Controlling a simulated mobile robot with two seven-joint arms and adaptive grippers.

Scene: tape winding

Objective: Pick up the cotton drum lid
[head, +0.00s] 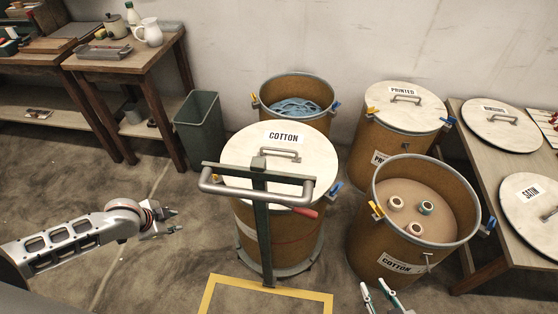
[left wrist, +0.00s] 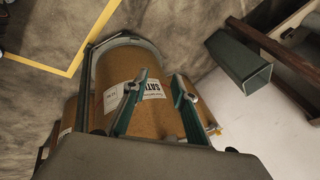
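The round pale lid marked COTTON (head: 265,150), with a grey bar handle (head: 284,153), lies on a brown drum (head: 250,222) behind a grey push handle. In the left wrist view a brown drum (left wrist: 150,65) carries a label beginning "SATI". My left gripper (head: 174,222) is open and empty, left of the lidded drum and apart from it. Its parted fingers (left wrist: 156,92) show in the left wrist view. My right gripper (head: 380,292) is at the bottom edge, fingers apart and empty, below the open drum labelled COTTON (head: 397,264). That drum holds three spools.
The push handle (head: 256,186) rises in front of the lid. A yellow floor frame (head: 268,288) lies before it. Behind are an open drum with blue material (head: 293,107) and a drum with the PRINTED lid (head: 405,104). The SATIN lid (head: 535,222) lies on the right table.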

